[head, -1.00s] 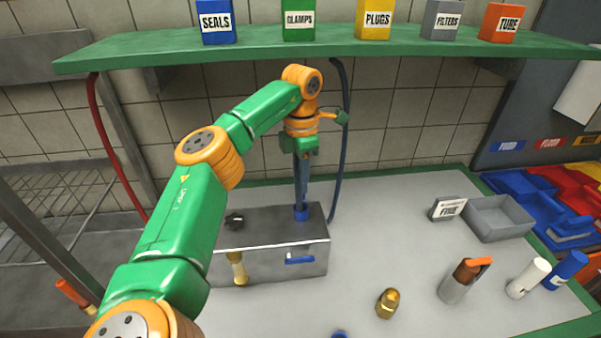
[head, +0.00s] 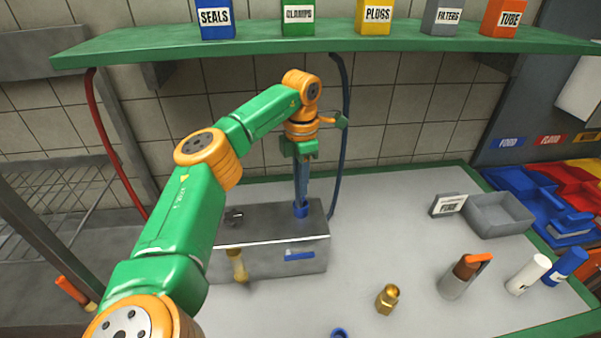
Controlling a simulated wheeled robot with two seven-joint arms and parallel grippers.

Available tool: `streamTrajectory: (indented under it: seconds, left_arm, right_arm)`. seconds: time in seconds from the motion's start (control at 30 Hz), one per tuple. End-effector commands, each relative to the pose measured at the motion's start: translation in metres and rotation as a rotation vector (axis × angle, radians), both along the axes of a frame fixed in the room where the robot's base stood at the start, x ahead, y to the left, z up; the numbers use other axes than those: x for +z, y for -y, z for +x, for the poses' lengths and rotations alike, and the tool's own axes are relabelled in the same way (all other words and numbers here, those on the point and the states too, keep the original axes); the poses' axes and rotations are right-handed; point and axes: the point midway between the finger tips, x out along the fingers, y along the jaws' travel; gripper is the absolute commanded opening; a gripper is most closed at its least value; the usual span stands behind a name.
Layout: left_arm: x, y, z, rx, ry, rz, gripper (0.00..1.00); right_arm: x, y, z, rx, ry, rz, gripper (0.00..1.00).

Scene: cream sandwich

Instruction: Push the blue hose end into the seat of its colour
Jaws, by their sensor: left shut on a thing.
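My left gripper (head: 301,190) points straight down over this seat, shut on the dark blue hose end (head: 301,202). The hose end looks upright and in line with the seat; I cannot tell how deep it sits. The blue hose (head: 345,130) hangs from the shelf behind and to the right of the gripper. My right gripper is not in view.
A dark knob (head: 234,217) and a brass-coloured fitting (head: 238,264) are at the box's left. A brass fitting (head: 387,299), a spray bottle (head: 463,277) and a grey tray (head: 499,215) stand to the right. A red hose (head: 112,145) hangs left. The green shelf (head: 330,40) is above.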

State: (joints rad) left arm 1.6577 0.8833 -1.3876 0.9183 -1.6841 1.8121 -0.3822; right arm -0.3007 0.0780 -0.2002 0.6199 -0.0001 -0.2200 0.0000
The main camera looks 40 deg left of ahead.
Motion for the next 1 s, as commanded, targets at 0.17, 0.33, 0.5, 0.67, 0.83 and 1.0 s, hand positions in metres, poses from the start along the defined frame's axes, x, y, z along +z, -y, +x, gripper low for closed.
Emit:
streamTrajectory:
  seconds: [0.17,0.33,0.5,0.67,0.83,1.0]
  left_arm:
    - [-0.0002,0.0,0.0001,0.0,0.0,0.0,0.0]
    - [-0.0002,0.0,0.0001,0.0,0.0,0.0,0.0]
    - [0.0009,0.0001,0.0,0.0,0.0,0.0,0.0]
    - [0.0017,0.0003,-0.0003,-0.001,0.0,0.001,0.0]
    - [-0.0002,0.0003,-0.0003,0.0,0.001,0.001,0.0]
    - [-0.0002,0.0002,-0.0003,0.0,0.001,0.0,0.0]
  right_arm:
    - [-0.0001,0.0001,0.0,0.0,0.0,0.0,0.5]
    - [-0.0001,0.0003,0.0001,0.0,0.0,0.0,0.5]
    - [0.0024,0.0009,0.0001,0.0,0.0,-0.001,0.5]
    - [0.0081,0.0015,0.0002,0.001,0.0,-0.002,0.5]
    - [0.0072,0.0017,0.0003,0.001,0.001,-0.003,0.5]
    - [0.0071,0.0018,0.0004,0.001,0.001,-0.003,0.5]
